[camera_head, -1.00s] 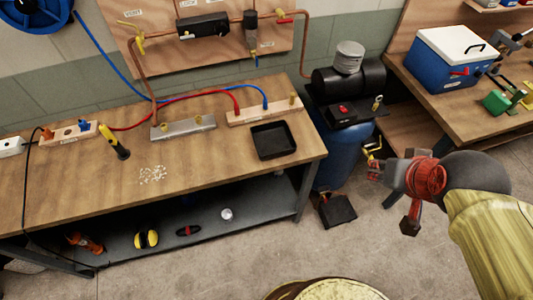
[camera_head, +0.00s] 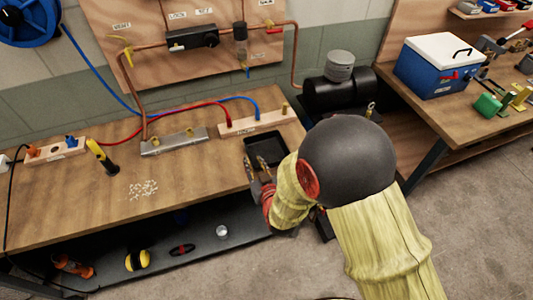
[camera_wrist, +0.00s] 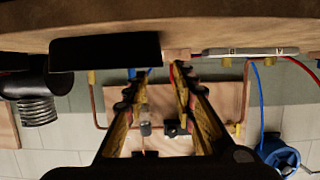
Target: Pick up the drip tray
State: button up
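The drip tray (camera_head: 266,146) is a shallow, black, empty square tray near the right end of the wooden workbench. My gripper (camera_head: 257,164) is at the tray's near left side, and my arm hides part of that area. The wrist view is upside down and shows the tray (camera_wrist: 85,52) as a dark slab at the bench edge. There my gripper (camera_wrist: 154,76) has its two fingers apart with nothing between them. The left finger is close to the tray's right end; I cannot tell whether it touches.
A metal block (camera_head: 172,141) and a wooden hose block (camera_head: 240,126) sit behind and left of the tray. The bench (camera_head: 205,175) is clear between. A blue cooler (camera_head: 430,70) stands on the right bench.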

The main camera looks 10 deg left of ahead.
jog(key=shift+b+x, duration=0.75)
jog(key=shift+x, duration=3.2)
jog(key=shift+s, duration=0.15)
jog(key=shift+c, duration=1.4)
jog(key=c, duration=0.4)
